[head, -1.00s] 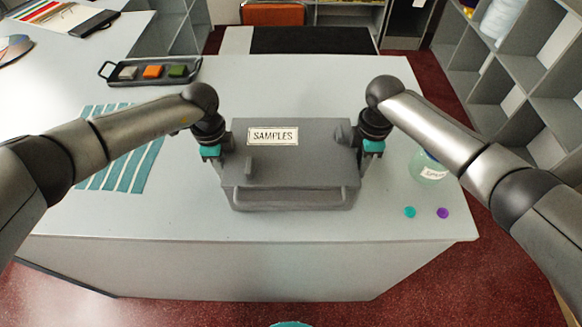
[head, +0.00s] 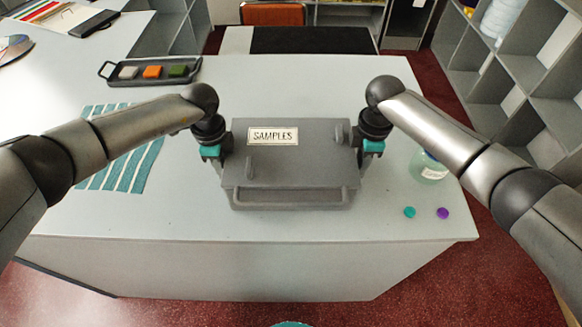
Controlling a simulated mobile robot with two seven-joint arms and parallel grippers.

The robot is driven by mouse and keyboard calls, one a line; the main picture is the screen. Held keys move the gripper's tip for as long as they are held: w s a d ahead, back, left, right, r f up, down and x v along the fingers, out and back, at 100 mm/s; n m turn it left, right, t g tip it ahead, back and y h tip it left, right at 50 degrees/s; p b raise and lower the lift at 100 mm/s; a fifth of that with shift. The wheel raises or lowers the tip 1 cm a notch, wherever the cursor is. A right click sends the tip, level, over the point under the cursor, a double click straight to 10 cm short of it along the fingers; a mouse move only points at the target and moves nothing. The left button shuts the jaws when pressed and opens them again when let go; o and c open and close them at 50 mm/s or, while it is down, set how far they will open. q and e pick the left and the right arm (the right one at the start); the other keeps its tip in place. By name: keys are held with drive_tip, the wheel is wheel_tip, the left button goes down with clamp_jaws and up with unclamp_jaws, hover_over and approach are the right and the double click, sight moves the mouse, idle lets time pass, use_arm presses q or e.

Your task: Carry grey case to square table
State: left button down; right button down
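The grey case (head: 300,170) with a "SAMPLES" label on its lid is on or just above the white counter (head: 110,215), near its front edge; I cannot tell whether it touches the counter. Its front handle faces me. My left gripper (head: 218,158) is at the case's left side and my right gripper (head: 366,152) is at its right side. Both grippers are against the case sides, but their fingertips are mostly hidden, so their opening does not show. I cannot tell which piece of furniture is the square table.
A black tray (head: 115,79) with coloured blocks and teal strips (head: 130,160) lie left of the case. A jar (head: 428,168), a teal disc (head: 409,212) and a purple disc (head: 443,213) are at the right. A dark-topped table (head: 310,40) stands behind the counter. Shelving (head: 530,90) lines the right.

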use_arm(q)
drive_tip(key=shift+w+r, duration=0.1)
use_arm(e)
drive_tip(key=shift+r, duration=0.1)
use_arm(q)
drive_tip(key=shift+r, duration=0.1)
use_arm(e)
drive_tip(key=shift+r, duration=0.1)
